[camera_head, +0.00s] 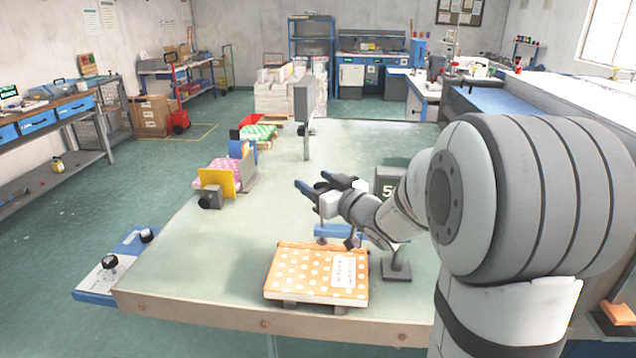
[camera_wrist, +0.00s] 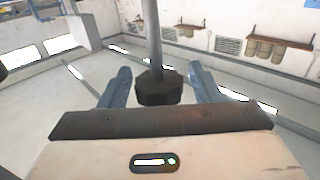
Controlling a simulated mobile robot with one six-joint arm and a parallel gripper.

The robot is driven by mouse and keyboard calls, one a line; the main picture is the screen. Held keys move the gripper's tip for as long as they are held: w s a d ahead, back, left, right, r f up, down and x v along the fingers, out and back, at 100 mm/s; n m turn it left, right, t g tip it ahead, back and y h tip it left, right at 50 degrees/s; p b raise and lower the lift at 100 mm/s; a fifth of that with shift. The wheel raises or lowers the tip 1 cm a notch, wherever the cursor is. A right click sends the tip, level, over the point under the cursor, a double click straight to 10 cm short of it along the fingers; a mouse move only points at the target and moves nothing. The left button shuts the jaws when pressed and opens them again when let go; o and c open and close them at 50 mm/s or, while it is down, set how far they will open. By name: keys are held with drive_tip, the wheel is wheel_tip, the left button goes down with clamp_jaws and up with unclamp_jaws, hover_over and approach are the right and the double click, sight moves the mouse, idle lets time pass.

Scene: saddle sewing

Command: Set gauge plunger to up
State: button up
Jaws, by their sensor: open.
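In the wrist view, a grey rod with a dark faceted knob (camera_wrist: 158,90), which looks like the gauge plunger, comes down from the top edge. The knob sits between the two blue fingers of my gripper (camera_wrist: 162,78), with a gap on each side. In the head view, my gripper (camera_head: 317,184) is open above the table, its fingers pointing left. Just below it are a blue bar (camera_head: 338,231) and a stand foot (camera_head: 397,269), which seem to belong to the gauge. My arm hides much of the gauge, and the plunger is not clear there.
An orange dotted pad (camera_head: 305,270) lies at the front of the pale table (camera_head: 200,272). A dark block marked "5" (camera_head: 388,175) stands behind my wrist. A grey post (camera_head: 305,130) rises behind my gripper. Clamped dotted pieces (camera_head: 218,172) lie to the left. The table's left front is clear.

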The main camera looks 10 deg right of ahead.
drive_tip(key=b+v, duration=0.1)
drive_tip(key=v, duration=0.7)
drive_tip(key=shift+w, duration=0.1)
